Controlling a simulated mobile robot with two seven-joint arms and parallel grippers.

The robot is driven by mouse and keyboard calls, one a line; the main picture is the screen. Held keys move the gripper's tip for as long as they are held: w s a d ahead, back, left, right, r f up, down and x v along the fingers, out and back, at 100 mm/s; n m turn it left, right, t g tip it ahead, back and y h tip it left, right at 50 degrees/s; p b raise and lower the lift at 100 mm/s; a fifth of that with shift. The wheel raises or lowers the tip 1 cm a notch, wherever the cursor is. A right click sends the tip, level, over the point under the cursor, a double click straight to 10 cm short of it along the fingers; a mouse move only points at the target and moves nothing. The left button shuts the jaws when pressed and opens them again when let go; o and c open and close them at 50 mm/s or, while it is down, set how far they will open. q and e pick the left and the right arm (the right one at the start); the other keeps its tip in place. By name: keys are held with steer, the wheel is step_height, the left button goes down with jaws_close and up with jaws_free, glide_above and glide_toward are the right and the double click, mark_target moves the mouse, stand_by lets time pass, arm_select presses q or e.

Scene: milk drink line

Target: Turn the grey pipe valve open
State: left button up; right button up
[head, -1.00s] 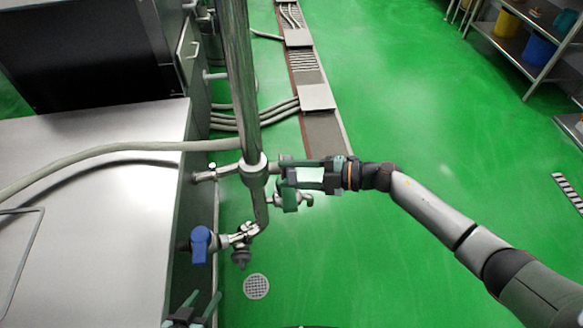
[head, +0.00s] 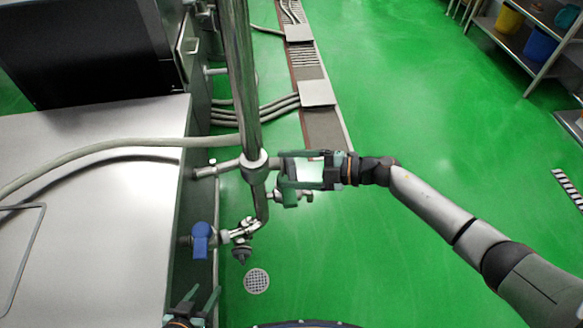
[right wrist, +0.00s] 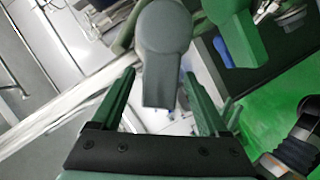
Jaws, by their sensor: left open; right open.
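The grey valve handle (right wrist: 164,50) fills the upper middle of the right wrist view, a rounded lever with its narrow end toward me. My right gripper (head: 284,169) is open beside the upright steel pipe (head: 241,80) in the head view. In the right wrist view its two green fingers stand on either side of the handle's narrow end, with gaps, so it is not gripped. In the head view the handle is hard to make out behind the fingers. My left gripper (head: 196,302) is open and empty at the bottom edge, left of centre.
A blue valve handle (head: 201,240) sits on the lower pipe branch, and a green part (head: 290,198) lies just below my right gripper. A steel counter (head: 80,240) stands at the left, with a pale hose (head: 110,150) over it.

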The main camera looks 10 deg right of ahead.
steer(key=shift+d, duration=0.1)
steer(key=b+v, duration=0.1)
steer(key=v, duration=1.1)
steer(key=shift+d, duration=0.15)
